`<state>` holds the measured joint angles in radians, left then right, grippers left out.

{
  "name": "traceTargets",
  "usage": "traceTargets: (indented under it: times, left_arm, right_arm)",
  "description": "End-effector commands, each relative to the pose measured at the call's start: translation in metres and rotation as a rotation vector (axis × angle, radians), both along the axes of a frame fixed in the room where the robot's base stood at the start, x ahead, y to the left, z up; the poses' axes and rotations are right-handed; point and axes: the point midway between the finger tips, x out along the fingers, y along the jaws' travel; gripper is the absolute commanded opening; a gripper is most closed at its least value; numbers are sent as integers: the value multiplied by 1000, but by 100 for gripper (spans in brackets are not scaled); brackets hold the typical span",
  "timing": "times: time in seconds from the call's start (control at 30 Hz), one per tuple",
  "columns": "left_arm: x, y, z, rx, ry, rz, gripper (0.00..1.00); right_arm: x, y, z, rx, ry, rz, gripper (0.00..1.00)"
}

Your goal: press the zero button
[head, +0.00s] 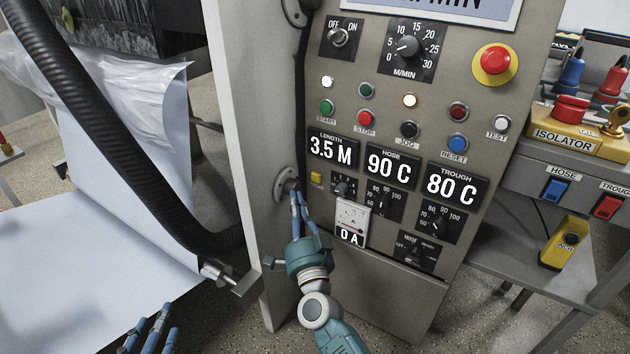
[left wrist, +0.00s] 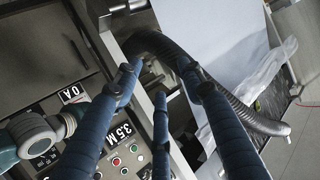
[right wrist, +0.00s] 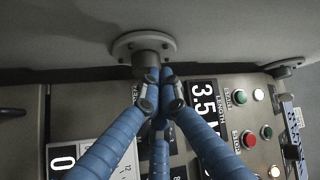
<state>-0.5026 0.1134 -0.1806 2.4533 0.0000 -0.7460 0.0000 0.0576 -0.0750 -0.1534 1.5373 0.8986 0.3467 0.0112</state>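A small yellow button (head: 316,178) sits on the grey panel below the LENGTH display (head: 333,149), which reads 3.5 M; I cannot read a label on it. My right gripper (head: 299,196) is just left of and below this button in the head view, its blue fingers pointing up. In the right wrist view its fingertips (right wrist: 156,90) are together and hold nothing; they seem to hide the button there. Whether they touch the panel, I cannot tell. My left gripper (head: 150,330) is low at the left, empty, with its fingers (left wrist: 160,85) spread in the left wrist view.
A round flanged fitting (head: 287,184) protrudes from the panel's side column near my right fingertips. A 0 A meter (head: 351,222) and temperature dials (head: 384,201) lie to the right. A black hose (head: 120,150) and a white sheet (head: 75,265) fill the left side.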

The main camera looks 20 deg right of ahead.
Motion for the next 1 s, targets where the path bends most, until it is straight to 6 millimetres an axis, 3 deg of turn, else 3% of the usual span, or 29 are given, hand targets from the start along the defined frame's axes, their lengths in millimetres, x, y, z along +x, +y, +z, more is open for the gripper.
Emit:
traceTargets:
  times: [0.5, 1.0]
  left_arm:
    - [21, -13, 59, -65, -264, -17, 40]
    - [21, -14, 66, -73, -292, -19, 40]
  right_arm:
    - [29, -38, 0, -1, -1, 0, 0]
    - [33, -42, 0, -1, 1, 1, 0]
